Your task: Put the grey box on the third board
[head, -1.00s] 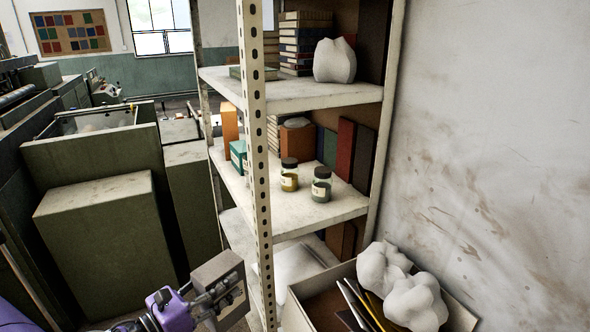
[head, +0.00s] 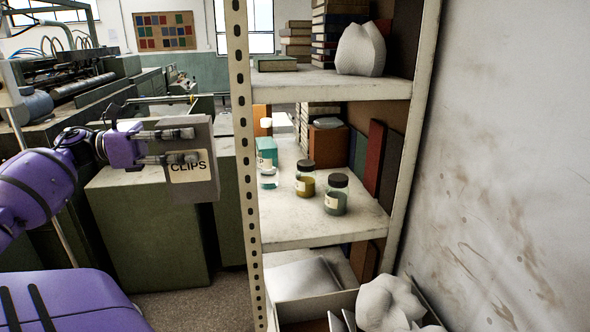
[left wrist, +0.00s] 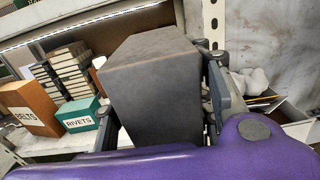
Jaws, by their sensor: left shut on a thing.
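My left gripper (head: 190,146) is shut on the grey box (head: 206,172), which bears a "CLIPS" label. The box is held in the air, left of the front shelf post and apart from the shelf. In the left wrist view the grey box (left wrist: 150,85) fills the middle, with a finger on either side. The shelving shows an upper board (head: 330,84), a middle board (head: 290,228) and a lower board (head: 300,272). Which one counts as third I cannot tell. My right gripper is not in view.
The middle board carries two dark-lidded jars (head: 336,197), a teal box (head: 266,152) and an orange box (head: 327,146). The perforated post (head: 243,150) stands between the held box and the boards. A white lump (head: 387,303) tops an open carton at lower right.

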